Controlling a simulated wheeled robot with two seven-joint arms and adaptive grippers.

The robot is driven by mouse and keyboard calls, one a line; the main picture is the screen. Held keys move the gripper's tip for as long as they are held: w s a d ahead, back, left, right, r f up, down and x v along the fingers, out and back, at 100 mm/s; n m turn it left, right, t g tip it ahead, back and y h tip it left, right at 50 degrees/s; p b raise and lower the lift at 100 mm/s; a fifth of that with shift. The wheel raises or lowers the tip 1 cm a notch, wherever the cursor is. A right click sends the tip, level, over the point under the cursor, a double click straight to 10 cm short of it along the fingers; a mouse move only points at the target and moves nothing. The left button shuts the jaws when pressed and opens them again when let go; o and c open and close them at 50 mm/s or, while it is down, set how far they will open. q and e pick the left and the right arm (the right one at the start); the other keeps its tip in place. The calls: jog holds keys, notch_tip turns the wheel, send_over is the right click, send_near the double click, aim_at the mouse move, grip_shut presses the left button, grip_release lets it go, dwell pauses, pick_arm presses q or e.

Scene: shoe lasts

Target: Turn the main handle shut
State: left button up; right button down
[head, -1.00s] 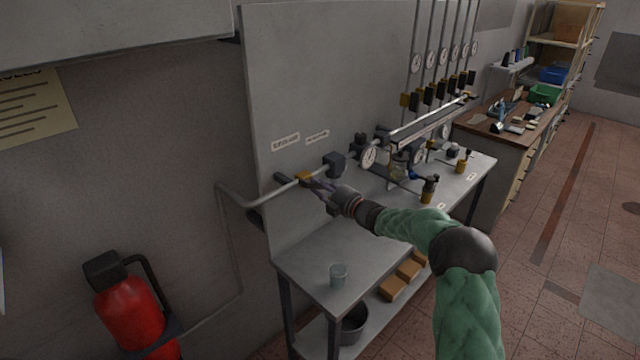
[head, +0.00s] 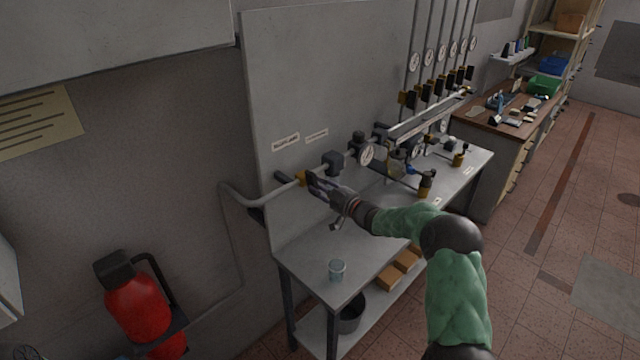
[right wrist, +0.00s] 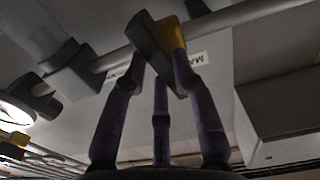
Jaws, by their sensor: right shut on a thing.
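The main handle (right wrist: 153,48) is a dark grey bar on a yellow valve body (right wrist: 173,36) in the right wrist view. The valve body sits on a grey pipe and also shows in the head view (head: 301,178), at the left end of the pipe run. My right gripper (head: 313,181) reaches it from the right. In the right wrist view the purple-grey fingers of my right gripper (right wrist: 162,72) are shut on the handle, which lies between them. In the head view the fingers hide most of the handle. My left gripper is not in view.
The pipe run has gauges (head: 366,155) and further valves to the right. A red fire extinguisher (head: 138,302) stands at left. Open floor lies at right.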

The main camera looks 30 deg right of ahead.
jog(key=shift+f+m+p, duration=0.1)
jog(key=shift+m+p, duration=0.3)
jog(key=shift+m, duration=0.7)
jog(key=c, duration=1)
grip_release()
jog(key=shift+s, duration=0.1)
jog(key=v, duration=1.2)
